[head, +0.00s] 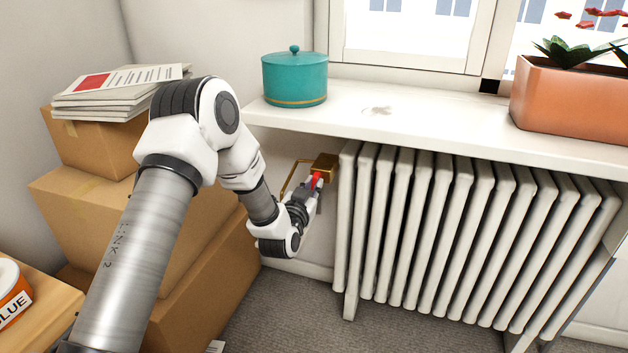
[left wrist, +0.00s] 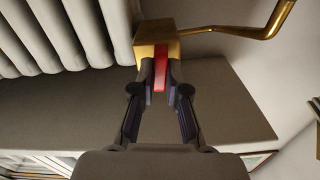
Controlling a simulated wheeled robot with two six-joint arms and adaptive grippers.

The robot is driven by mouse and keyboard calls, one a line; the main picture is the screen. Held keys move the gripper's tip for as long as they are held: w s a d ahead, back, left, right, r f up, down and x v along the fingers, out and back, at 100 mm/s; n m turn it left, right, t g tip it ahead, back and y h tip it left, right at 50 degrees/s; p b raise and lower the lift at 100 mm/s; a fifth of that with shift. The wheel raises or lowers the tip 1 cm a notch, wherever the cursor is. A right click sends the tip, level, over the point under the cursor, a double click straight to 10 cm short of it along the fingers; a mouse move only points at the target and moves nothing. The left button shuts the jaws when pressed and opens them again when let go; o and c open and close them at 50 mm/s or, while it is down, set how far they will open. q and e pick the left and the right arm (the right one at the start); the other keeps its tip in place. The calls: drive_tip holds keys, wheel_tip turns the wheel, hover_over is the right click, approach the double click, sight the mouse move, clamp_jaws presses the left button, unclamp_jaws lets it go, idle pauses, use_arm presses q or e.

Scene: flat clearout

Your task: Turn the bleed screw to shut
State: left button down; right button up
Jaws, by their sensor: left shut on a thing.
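The bleed screw's red handle (left wrist: 160,72) stands out from a brass block (left wrist: 156,42) at the radiator's end. In the left wrist view it lies lengthwise between the fingers. My left gripper (left wrist: 161,88) is shut on the red handle. In the head view, my left gripper (head: 314,187) reaches the brass block (head: 325,163) at the left end of the radiator, and a bit of the red handle (head: 317,178) shows. My fingers hide part of the handle. My right gripper is in neither view.
The white radiator (head: 455,230) stands under the windowsill (head: 430,125). A teal pot (head: 295,80) and a terracotta planter (head: 570,100) stand on the sill. Cardboard boxes (head: 95,215) with papers on top stand at left. A brass pipe (left wrist: 235,30) runs from the block.

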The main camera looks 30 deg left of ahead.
use_arm(q)
drive_tip(key=m+p, duration=0.1)
drive_tip(key=m, duration=0.1)
drive_tip(key=shift+r+m+p, duration=0.1)
drive_tip(key=shift+m+p, duration=0.3)
drive_tip(key=shift+m+p, duration=0.4)
drive_tip(key=shift+m, duration=0.1)
drive_tip(key=shift+m+p, duration=1.05)
drive_tip(key=shift+m, duration=0.15)
drive_tip(key=shift+m+p, duration=0.4)
drive_tip(key=shift+m, duration=0.2)
